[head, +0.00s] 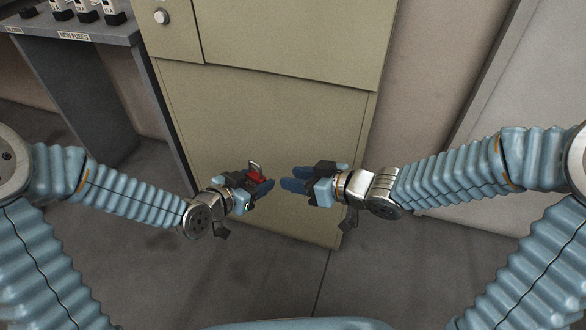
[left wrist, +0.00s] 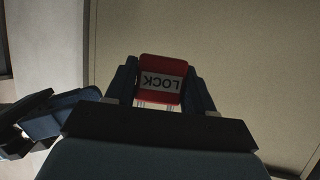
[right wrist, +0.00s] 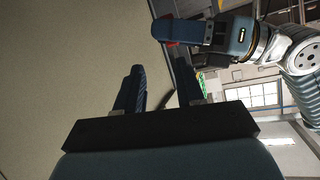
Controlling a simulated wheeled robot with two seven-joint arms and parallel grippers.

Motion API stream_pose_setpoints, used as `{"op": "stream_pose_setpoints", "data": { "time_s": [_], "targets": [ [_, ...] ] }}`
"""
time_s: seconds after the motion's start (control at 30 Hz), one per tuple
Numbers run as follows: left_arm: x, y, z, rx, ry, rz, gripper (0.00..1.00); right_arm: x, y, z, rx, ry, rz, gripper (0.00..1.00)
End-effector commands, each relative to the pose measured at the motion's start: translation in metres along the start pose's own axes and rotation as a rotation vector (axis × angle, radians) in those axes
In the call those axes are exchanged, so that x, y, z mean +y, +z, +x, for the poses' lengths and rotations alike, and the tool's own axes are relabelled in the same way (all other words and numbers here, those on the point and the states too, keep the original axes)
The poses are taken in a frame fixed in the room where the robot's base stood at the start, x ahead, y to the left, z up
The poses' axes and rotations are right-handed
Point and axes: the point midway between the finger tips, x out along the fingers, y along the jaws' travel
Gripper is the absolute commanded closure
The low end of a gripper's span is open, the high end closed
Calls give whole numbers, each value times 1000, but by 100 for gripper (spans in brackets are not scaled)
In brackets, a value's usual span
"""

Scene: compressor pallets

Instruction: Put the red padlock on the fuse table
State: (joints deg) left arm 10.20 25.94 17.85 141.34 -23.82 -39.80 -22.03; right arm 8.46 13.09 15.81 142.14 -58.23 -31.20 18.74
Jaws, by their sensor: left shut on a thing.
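The red padlock (head: 256,176) is held between the fingers of my left gripper (head: 262,182), in front of the beige cabinet. Its metal shackle shows above the body in the head view. In the left wrist view the padlock (left wrist: 162,66) shows a white label reading LOCK, upside down, with a finger on each side. My right gripper (head: 296,178) faces the left one across a small gap. In the right wrist view its fingers (right wrist: 159,78) are apart with nothing between them. The grey fuse table (head: 112,38) stands at the upper left, labelled NEW FUSES.
Several fuse-like items (head: 87,10) stand on the fuse table near its front edge. A tall beige cabinet (head: 270,110) fills the middle, just beyond both grippers and right of the table. Open floor (head: 140,200) lies in front of the table.

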Motion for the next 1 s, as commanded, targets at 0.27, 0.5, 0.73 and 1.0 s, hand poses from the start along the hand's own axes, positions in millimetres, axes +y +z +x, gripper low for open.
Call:
{"op": "stream_pose_setpoints", "data": {
  "time_s": [0.27,0.5,0.73,1.0],
  "targets": [
    [0,0,0,1,0,0,80,-24,-38,-11,61,-57,-177,62],
    [0,0,0,1,0,0,80,-29,-39,30,59,-63,-176,62],
    [0,0,0,1,0,0,80,-30,-42,75,59,-59,-177,62],
    [0,0,0,1,0,0,80,-31,-43,101,59,-56,-177,62]
  ]
}}
